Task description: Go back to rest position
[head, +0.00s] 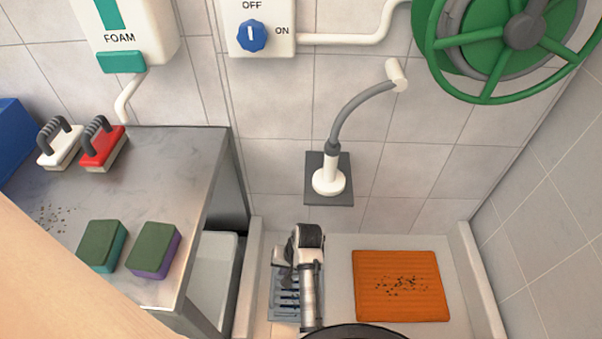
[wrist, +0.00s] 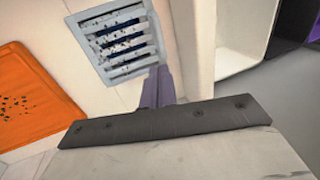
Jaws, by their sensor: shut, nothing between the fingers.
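My gripper (wrist: 158,75) is shut and empty, its fingers together in the middle of the wrist view. In the head view my arm reaches up from the bottom middle, and its end hangs over the grey drain grate (head: 287,302); the fingertips are hard to make out there. The slatted grate, with dark specks on it, also shows beyond the fingers in the wrist view (wrist: 118,42). I cannot tell the height of the fingers above it.
An orange mat (head: 372,290) with dark specks lies right of the grate. A steel table (head: 185,190) at left holds two sponges, a red brush (head: 103,150) and a white brush. A low kerb edges the floor.

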